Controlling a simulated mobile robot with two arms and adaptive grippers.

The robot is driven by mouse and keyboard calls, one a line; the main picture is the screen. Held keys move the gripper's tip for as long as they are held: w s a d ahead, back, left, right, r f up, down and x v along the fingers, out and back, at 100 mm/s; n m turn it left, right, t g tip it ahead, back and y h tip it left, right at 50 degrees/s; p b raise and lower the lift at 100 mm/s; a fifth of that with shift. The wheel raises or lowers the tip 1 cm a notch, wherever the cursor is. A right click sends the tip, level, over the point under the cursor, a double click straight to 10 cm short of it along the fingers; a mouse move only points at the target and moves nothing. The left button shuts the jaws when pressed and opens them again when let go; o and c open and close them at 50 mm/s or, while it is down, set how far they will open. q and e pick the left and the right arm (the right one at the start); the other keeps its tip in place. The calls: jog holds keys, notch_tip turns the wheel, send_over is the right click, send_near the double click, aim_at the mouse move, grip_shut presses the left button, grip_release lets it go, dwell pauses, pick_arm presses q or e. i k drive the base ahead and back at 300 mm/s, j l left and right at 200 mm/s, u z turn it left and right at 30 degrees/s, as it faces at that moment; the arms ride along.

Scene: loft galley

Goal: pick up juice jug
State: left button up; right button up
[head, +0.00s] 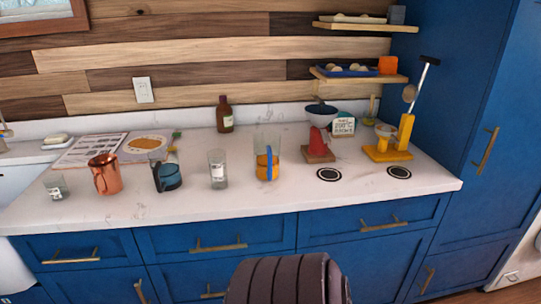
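The juice jug (268,171) looks like the clear glass jug with orange liquid low inside and a blue handle on its front. It stands upright on the white counter (210,210), right of a clear glass with a white label (217,172). Neither of my grippers is in the head view, so their states do not show.
Left of the jug stand a dark blue-handled jug (168,178), a copper pitcher (104,176) and a small glass (56,187). A brown bottle (225,114) is behind. A red item on a wooden base (318,150) and a yellow stand (387,152) are to the right. The counter front is clear.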

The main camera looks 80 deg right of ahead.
aim_at(266, 144)
jog(key=z, duration=2.2)
jog(key=i+j+z, duration=0.2)
jog(key=i+j, duration=0.15)
jog(key=j, duration=0.3)
jog(key=i+j+z, duration=0.15)
jog(key=j, duration=0.15)
jog(key=i+j+z, duration=0.1)
jog(key=j, duration=0.25)
